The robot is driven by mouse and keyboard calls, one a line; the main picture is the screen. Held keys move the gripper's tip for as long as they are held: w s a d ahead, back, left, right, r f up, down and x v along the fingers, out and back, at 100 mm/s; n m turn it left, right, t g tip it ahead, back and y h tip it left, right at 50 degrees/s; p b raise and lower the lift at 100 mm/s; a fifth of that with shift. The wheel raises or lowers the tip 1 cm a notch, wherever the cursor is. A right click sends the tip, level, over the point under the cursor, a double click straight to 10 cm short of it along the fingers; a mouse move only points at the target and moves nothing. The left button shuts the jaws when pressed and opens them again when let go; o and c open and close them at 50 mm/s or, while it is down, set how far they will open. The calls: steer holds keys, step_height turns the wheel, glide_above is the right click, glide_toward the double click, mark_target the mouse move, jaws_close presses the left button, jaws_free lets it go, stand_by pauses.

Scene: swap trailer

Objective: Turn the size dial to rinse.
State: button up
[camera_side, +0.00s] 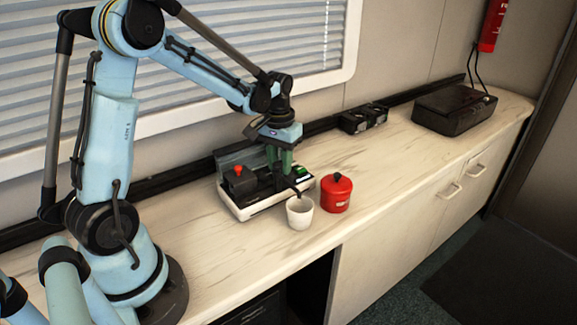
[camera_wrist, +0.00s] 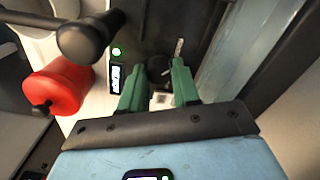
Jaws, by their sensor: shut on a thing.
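A small espresso-type machine (camera_side: 243,211) with a white base and black top stands on the counter. My gripper (camera_side: 279,168) points down over it. In the wrist view, the green fingers of my gripper (camera_wrist: 160,82) straddle a dark round dial (camera_wrist: 158,68) and are shut on it; I take it to be the size dial. The fingers cover much of its sides, and I cannot read its setting. A small lit display (camera_wrist: 115,79) and a green light (camera_wrist: 117,52) sit left of the fingers. The dial is hidden in the side view.
A white cup (camera_side: 299,214) stands in front of the machine, below a dark handle (camera_wrist: 88,38). A red canister (camera_side: 336,195) with a black knob is right of the cup. A red-topped black part (camera_side: 238,178) is on the machine's left. A black case (camera_side: 452,108) lies farther right.

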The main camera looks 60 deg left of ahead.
stand_by(0.3)
steer(key=o, duration=1)
steer(key=shift+o, duration=0.2)
step_height(320, 180, up, 12)
steer(key=s+d+f+m+t, duration=0.3)
steer(key=s+d+t, duration=0.4)
steer(key=d, duration=0.6)
steer(key=shift+s+d+m, duration=0.25)
steer(key=shift+s+m, duration=0.55)
steer(key=shift+s, duration=0.45)
